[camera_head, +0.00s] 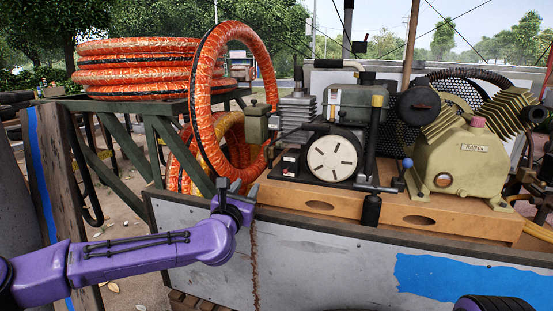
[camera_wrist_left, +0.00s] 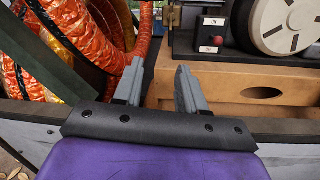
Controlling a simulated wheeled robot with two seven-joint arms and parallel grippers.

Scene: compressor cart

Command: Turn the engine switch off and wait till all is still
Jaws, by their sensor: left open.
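The engine (camera_head: 352,105) sits on the wooden base of the cart, with a round white slotted disc (camera_head: 331,160) on its front. The engine switch is a small box (camera_head: 290,163) left of the disc. In the left wrist view the switch (camera_wrist_left: 213,35) shows a white ON label above, a red knob and an OFF label below. Its exact setting is too small to tell. My left gripper (camera_head: 237,188) is in front of the cart, left of and below the switch. Its fingers (camera_wrist_left: 160,76) are open and empty, apart from the switch. My right gripper is out of view.
Orange hose coils (camera_head: 236,98) hang and lie at the left, close beside my left gripper. A tan pump (camera_head: 462,155) stands right of the engine. The cart's grey side panel (camera_head: 330,250) with blue tape lies below. Air in front of the panel is open.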

